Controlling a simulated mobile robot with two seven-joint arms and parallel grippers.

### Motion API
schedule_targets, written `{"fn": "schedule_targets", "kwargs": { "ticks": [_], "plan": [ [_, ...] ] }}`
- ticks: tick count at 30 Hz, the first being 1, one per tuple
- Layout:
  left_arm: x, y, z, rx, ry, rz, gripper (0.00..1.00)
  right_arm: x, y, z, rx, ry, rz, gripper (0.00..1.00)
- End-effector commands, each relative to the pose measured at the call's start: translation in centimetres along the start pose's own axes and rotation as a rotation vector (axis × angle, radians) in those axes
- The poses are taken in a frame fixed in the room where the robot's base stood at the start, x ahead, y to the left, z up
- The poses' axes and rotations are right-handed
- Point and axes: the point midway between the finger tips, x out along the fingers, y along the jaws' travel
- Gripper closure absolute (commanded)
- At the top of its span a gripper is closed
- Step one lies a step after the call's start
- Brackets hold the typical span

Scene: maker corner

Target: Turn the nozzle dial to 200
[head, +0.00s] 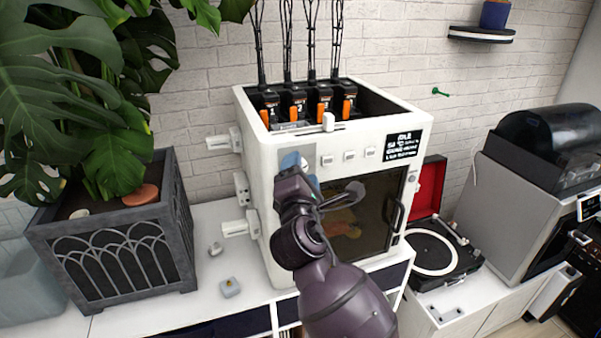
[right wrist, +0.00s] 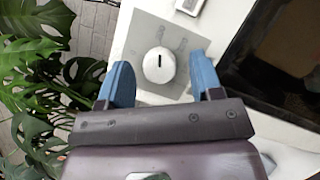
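The nozzle dial (right wrist: 159,66) is a white round knob with a short dark mark, on a grey panel (right wrist: 147,31) with faint, unreadable markings. My right gripper (head: 291,161) is at the upper left front of the white printer (head: 263,190), and in the head view it hides the dial. In the right wrist view its two blue fingers are apart, one on each side of the dial, with visible gaps. I cannot tell how deep they reach. The small display (head: 404,144) has text too small to read surely. My left gripper is not in view.
Several buttons (head: 350,156) run along the printer's front, above a dark door (head: 372,210). White knobs (head: 235,228) stick out on its left side. A potted plant (head: 110,245) stands left, a record player (head: 437,250) right. Small parts (head: 230,288) lie on the white top.

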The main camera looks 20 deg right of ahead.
Motion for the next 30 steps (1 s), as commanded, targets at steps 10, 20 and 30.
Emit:
{"fn": "schedule_targets", "kwargs": {
  "ticks": [10,20,30],
  "plan": [
    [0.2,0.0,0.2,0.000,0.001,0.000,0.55,-1.5,0.0,0.0,0.000,0.000,0.001,0.40],
    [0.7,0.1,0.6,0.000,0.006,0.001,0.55,-7.4,-0.2,-0.1,0.001,0.001,-0.001,0.40],
    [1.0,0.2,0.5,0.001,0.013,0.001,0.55,-10.7,0.0,0.0,0.000,0.000,0.000,0.40]
  ]
}}
